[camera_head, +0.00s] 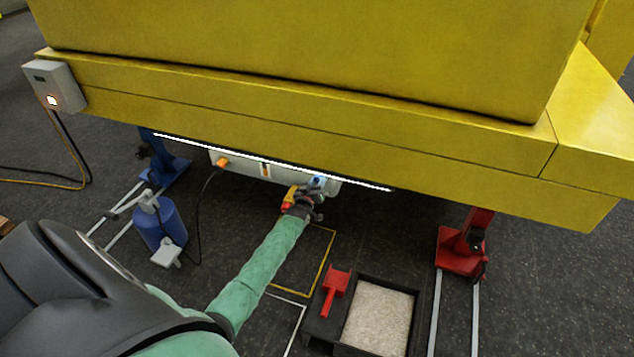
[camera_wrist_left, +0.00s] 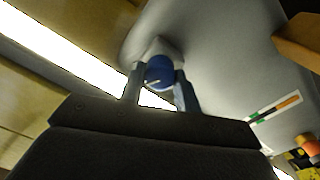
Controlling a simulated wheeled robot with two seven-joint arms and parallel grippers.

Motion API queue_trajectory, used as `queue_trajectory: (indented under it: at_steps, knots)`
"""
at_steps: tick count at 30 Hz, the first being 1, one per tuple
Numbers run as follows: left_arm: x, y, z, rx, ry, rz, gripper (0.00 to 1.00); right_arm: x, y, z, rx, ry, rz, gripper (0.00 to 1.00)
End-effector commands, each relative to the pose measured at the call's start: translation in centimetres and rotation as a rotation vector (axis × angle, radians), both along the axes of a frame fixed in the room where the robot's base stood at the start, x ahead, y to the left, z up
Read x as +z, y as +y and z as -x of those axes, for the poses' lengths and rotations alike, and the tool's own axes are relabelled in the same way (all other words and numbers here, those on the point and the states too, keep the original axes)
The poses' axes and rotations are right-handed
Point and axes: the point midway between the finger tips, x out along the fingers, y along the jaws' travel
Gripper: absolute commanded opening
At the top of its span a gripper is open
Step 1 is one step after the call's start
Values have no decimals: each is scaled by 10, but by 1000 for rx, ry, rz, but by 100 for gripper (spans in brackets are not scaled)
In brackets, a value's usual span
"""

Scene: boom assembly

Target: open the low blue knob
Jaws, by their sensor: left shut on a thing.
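The low blue knob (camera_wrist_left: 159,73) sits on a grey fitting in the left wrist view, with a pale line across its face. My left gripper (camera_wrist_left: 158,85) has one finger on each side of it and is shut on it. In the head view the blue knob (camera_head: 317,181) shows small under the yellow boom, at the right part of a pale box. My left gripper (camera_head: 312,190) reaches up to it there, at the end of the green-sleeved arm. My right gripper is not in view.
The yellow boom (camera_head: 300,115) hangs low over the pale box (camera_head: 245,168), with a bright light strip along its lower edge. A blue canister (camera_head: 160,222), a red stand (camera_head: 462,250) and a black tray (camera_head: 340,350) of pale granules stand on the dark floor.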

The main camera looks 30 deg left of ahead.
Motion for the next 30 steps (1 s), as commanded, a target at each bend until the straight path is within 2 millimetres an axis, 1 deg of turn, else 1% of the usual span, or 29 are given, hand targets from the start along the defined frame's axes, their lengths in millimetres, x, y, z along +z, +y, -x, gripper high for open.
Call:
queue_trajectory:
  at_steps: [1,6,7,10,18,22,26,30]
  knots:
    - [-3,-2,1,-2,4,1,9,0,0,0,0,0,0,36]
    - [-3,-2,1,-2,3,2,9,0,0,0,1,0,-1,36]
    - [-3,-2,1,-1,4,2,34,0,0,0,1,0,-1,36]
    - [-2,-1,1,-2,3,2,54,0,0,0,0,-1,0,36]
    - [-1,-1,1,-1,2,1,54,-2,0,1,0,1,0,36]
    - [-1,-2,5,-1,2,1,54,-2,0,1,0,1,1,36]
    - [-3,-4,19,0,3,2,54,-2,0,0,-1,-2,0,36]
    - [-3,-9,38,-1,2,3,54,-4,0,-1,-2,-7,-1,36]
